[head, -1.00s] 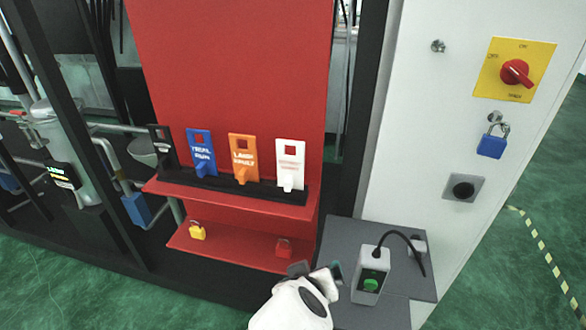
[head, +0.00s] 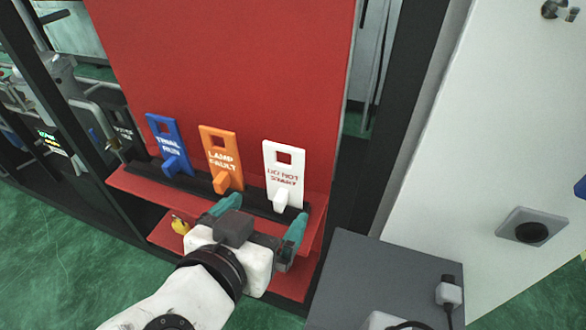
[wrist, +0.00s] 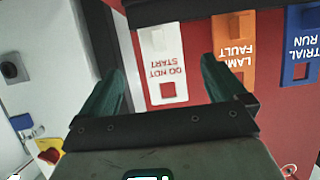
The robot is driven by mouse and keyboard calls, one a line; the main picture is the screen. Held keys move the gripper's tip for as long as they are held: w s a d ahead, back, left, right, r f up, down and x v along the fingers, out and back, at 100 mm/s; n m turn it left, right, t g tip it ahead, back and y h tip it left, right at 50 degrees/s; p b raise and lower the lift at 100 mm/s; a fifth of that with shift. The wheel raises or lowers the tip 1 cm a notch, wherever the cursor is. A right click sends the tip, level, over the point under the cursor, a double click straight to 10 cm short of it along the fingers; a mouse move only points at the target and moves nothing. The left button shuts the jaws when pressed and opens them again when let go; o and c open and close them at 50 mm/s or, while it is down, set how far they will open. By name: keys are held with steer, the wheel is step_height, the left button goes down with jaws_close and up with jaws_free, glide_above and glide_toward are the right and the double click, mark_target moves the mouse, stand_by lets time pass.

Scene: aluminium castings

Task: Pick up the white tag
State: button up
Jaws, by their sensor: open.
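The white tag (head: 284,172) stands at the right end of the row on the red board's upper shelf. It has a square hole at its top, red "DO NOT START" lettering and a white tab low on its front. My gripper (head: 262,215) is open and empty in front of the shelf, just below and left of the tag. In the wrist view the white tag (wrist: 164,62) shows upside down between the two green fingers, beyond their tips and apart from them. The tag's lower edge sits in the black rail.
An orange "LAMP FAULT" tag (head: 218,150) stands close left of the white one, then a blue "TRIAL RUN" tag (head: 167,140). A black rail (head: 256,203) holds them. A yellow padlock (head: 180,225) is on the lower shelf. A grey table (head: 385,270) stands at right.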

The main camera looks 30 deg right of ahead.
mark_target(284, 187)
steer(key=p+x, duration=0.1)
steer(key=x, duration=0.4)
steer(key=shift+w+d+r, duration=0.15)
steer(key=shift+d, duration=0.05)
steer(key=x, duration=0.1)
steer(key=p+x, duration=0.1)
steer(key=x, duration=0.1)
steer(key=p+x, duration=0.1)
steer(key=shift+w+d+r, duration=0.2)
steer(key=shift+w, duration=0.1)
steer(key=shift+w+d+f, duration=0.25)
steer(key=shift+d, duration=0.05)
steer(key=c, duration=1.1)
